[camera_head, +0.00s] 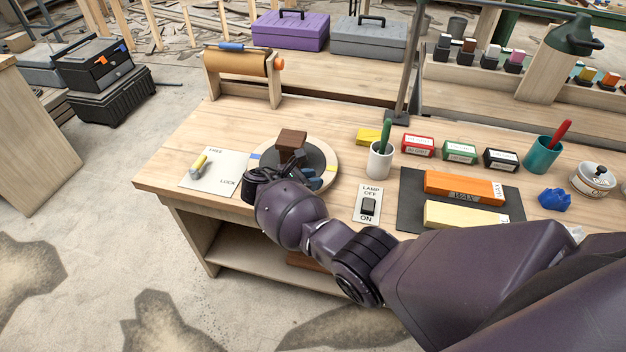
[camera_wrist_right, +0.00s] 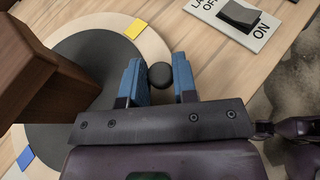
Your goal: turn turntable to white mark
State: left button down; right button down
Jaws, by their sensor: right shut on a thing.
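The turntable (camera_head: 318,160) is a dark grey disc inside a pale wooden ring, near the front left of the bench; it also shows in the wrist view (camera_wrist_right: 105,55). A brown wooden block (camera_head: 291,140) stands on the disc. The ring carries a yellow mark (camera_wrist_right: 135,28) and a blue mark (camera_wrist_right: 25,158). I see no white mark; my arm hides part of the ring in the head view. My right gripper (camera_wrist_right: 158,82) is shut on a round black knob (camera_wrist_right: 160,75) at the disc's edge, between its blue fingers. My left gripper is out of view.
Left of the turntable is a lock plate (camera_head: 213,170) with a yellow-tipped lever. Right of it are a lamp switch plate (camera_head: 367,203), a white cup (camera_head: 380,162) and a dark mat (camera_head: 408,190) with an orange wax block (camera_head: 464,187). A paper roll (camera_head: 238,63) stands behind.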

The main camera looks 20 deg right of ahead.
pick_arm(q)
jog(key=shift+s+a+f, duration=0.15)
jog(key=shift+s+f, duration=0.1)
pick_arm(e)
jog(key=shift+s+a+f+g, duration=0.1)
jog(key=shift+a+f+g, duration=0.05)
jog(key=shift+g, duration=0.15)
jog(key=shift+m, duration=0.3)
jog(key=c, duration=0.9)
grip_release()
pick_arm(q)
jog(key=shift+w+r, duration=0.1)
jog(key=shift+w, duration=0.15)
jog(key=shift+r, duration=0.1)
pick_arm(e)
jog(key=shift+a, duration=0.1)
